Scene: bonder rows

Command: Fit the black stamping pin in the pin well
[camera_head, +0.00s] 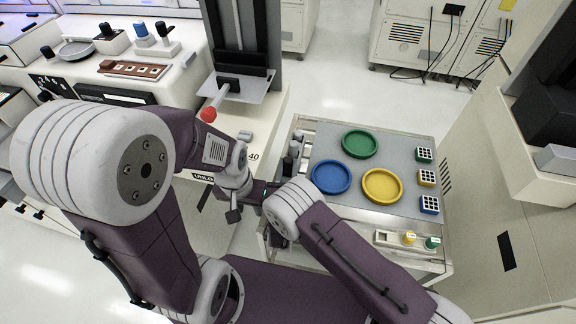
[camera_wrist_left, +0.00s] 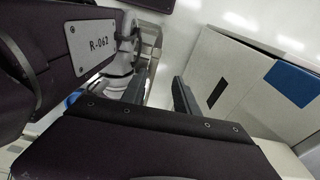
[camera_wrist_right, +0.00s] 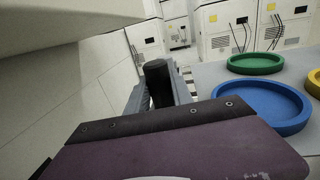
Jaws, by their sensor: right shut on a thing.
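The black stamping pin (camera_wrist_right: 158,82) stands upright between the fingers of my right gripper (camera_wrist_right: 158,100) in the right wrist view, and the gripper is shut on it. In the head view my right gripper (camera_head: 258,190) is near the left edge of the trolley, largely hidden by its own wrist, and the pin cannot be made out there. My left gripper (camera_wrist_left: 160,95) has its fingers apart with nothing between them in the left wrist view. In the head view my left gripper (camera_head: 234,212) is close beside the right one. I cannot pick out the pin well in any view.
A trolley (camera_head: 420,145) at the right holds a green dish (camera_head: 360,144), a blue dish (camera_head: 331,177), a yellow dish (camera_head: 382,185) and small coloured blocks. A machine with a red-knobbed lever (camera_head: 208,114) stands beyond my left arm. Floor behind the trolley is clear.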

